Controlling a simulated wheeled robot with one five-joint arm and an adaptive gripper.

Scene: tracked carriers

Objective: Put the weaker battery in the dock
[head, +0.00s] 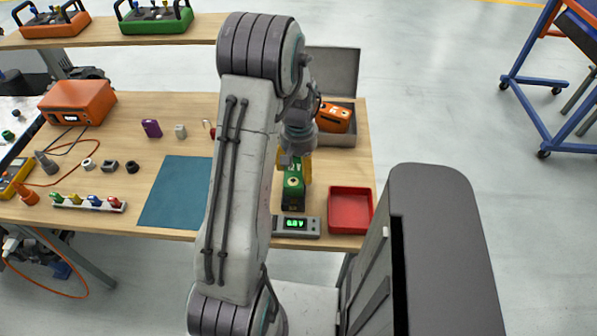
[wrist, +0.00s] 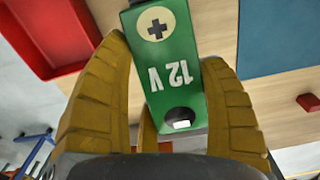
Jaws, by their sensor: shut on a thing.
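My gripper (head: 294,165) is shut on a green battery (head: 293,192). In the wrist view the battery (wrist: 170,75) sits between the yellow fingers, marked "12 V" with a plus sign on a pale disc. The battery is over the front of the table, just behind a grey meter (head: 297,227). The meter's green display seems to read 0.0 V. I cannot tell whether the battery touches the meter or table. An orange battery (head: 334,118) lies in an open grey case (head: 342,138) at the back right. I cannot tell which thing is the dock.
A red tray (head: 350,210) stands right of the meter. A teal mat (head: 172,193) lies left of my arm. An orange box (head: 77,103), a rack of coloured pieces (head: 89,203) and small parts fill the left. My arm hides part of the table.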

